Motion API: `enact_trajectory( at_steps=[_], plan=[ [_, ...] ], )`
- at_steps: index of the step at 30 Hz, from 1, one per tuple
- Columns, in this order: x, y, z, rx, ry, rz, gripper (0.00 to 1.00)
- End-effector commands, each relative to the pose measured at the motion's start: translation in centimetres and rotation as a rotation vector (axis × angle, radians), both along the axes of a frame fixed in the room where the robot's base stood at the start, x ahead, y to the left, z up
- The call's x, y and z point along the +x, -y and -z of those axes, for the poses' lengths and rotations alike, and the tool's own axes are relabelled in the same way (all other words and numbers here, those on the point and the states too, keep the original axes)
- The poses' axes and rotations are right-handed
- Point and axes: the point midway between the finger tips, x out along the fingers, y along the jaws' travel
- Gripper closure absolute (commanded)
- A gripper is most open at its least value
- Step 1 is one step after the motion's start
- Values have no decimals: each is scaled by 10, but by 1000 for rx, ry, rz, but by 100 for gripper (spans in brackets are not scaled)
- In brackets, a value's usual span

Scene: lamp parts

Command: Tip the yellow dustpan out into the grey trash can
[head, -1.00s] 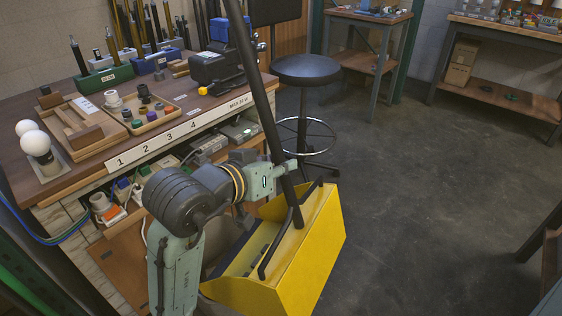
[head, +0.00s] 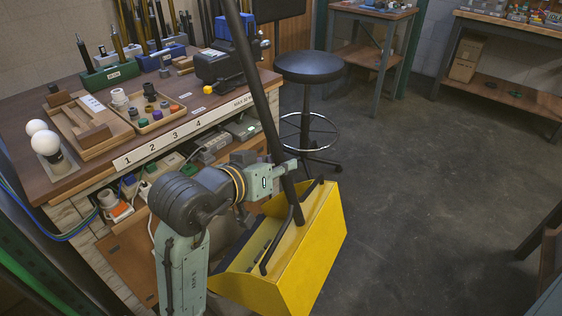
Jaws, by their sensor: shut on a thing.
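The yellow dustpan (head: 309,254) hangs at lower centre, its open side facing left. Its long black handle (head: 259,88) rises up and leans left past the top edge. My gripper (head: 286,168) is shut on the handle just above the pan. Dark shapes (head: 257,252) show inside the pan, but I cannot tell whether they are loose pieces. I cannot make out the grey trash can for certain; my arm and the dustpan cover the floor at bottom centre.
A workbench (head: 95,178) with lamp parts, bulbs and trays fills the left. A black stool (head: 309,66) stands behind the dustpan. A small table (head: 370,12) and a shelf bench (head: 510,88) are at the back. Floor (head: 430,210) to the right is clear.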

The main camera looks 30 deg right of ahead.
Motion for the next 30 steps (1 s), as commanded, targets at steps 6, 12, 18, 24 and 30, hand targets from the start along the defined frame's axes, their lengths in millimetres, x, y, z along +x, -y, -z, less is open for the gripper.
enact_trajectory(
  at_steps=[6, 12, 18, 24, 30],
  plan=[
    [1, -1, -5, -8, 2, -1, 100],
    [1, -2, -5, -11, -1, -2, 100],
    [5, -4, -5, -14, -8, -3, 100],
    [10, -7, -7, -20, -18, -4, 100],
    [14, -9, -8, -28, -29, -3, 100]
  ],
)
